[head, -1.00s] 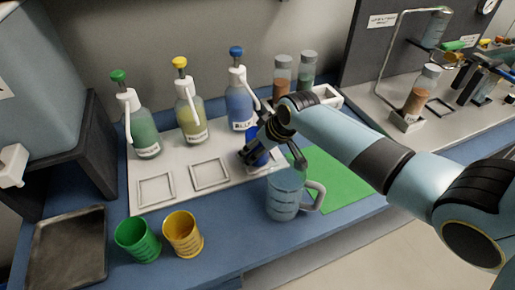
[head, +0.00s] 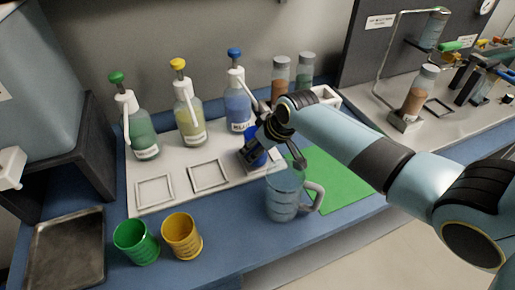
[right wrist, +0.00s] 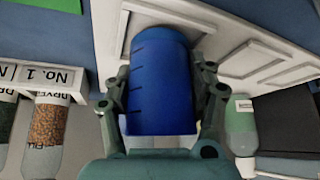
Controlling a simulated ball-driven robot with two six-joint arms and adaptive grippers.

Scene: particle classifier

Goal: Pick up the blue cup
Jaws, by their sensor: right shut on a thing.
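The blue cup (head: 254,156) is in the middle of the head view, partly hidden by my right gripper (head: 256,151). In the right wrist view the blue cup (right wrist: 160,82) fills the middle, with dark measuring marks on its side. My right gripper (right wrist: 160,112) has a finger on each side of the cup and is shut on it. The cup is at the right-hand square frame of the white tray (head: 190,185); I cannot tell whether it still touches it. My left gripper is not in view.
A clear jug (head: 284,192) stands just in front of my right gripper, by a green mat (head: 335,180). Green (head: 135,242) and yellow (head: 181,236) cups stand front left. Pump bottles, including the blue one (head: 239,104), line the back of the tray.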

